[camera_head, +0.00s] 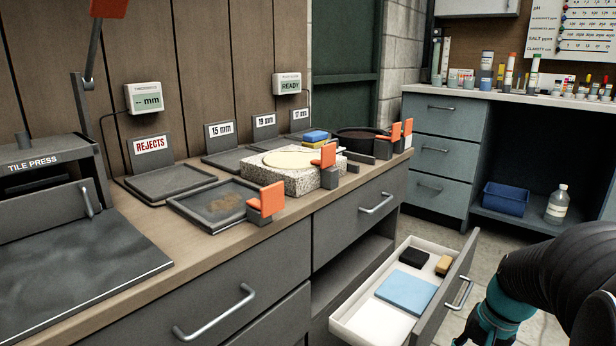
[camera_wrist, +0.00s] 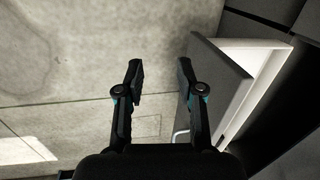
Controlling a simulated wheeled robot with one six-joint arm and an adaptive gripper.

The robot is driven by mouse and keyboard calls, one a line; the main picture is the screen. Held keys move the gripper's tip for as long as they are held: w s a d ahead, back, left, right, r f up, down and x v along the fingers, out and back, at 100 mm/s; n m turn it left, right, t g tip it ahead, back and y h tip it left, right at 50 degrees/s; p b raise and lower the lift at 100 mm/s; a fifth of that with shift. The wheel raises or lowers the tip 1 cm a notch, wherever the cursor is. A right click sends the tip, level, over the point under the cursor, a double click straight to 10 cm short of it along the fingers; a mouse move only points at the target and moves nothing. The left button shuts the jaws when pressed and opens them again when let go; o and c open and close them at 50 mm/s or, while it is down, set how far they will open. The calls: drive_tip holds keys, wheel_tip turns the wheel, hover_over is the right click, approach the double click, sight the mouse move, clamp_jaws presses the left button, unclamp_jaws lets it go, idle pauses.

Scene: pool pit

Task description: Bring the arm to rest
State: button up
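In the wrist view my gripper (camera_wrist: 162,78) is open, with a clear gap between its two dark fingers and nothing held. It hangs over bare concrete floor (camera_wrist: 60,85). The open drawer's front (camera_wrist: 222,78) is just right of the right finger in that view; whether they touch I cannot tell. In the head view part of my black and teal arm shows at the lower right, beside the open drawer (camera_head: 368,328). My fingertips are out of the head view.
The open drawer juts from the counter and holds a blue sheet (camera_head: 406,292), a black block (camera_head: 414,257) and a tan block (camera_head: 444,265). A tile press (camera_head: 60,220) stands left. A blue bin (camera_head: 505,199) and a bottle (camera_head: 557,205) sit on a low shelf.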

drive_tip(key=s+a+r+n+t+h+p, duration=0.1)
drive_tip(key=s+a+r+n+t+p, duration=0.1)
drive_tip(key=a+r, duration=0.5)
drive_tip(key=s+a+r+n+t+h+p, duration=0.1)
drive_tip(key=s+a+r+n+t+p, duration=0.1)
drive_tip(key=s+a+r+n, duration=0.3)
drive_tip(key=s+a+r+p, duration=0.1)
drive_tip(key=s+a+r, duration=0.1)
drive_tip(key=a+r, duration=0.1)
drive_tip(key=shift+a+n+t, duration=0.3)
drive_tip(key=shift+a, duration=0.1)
drive_tip(key=shift+r, duration=0.1)
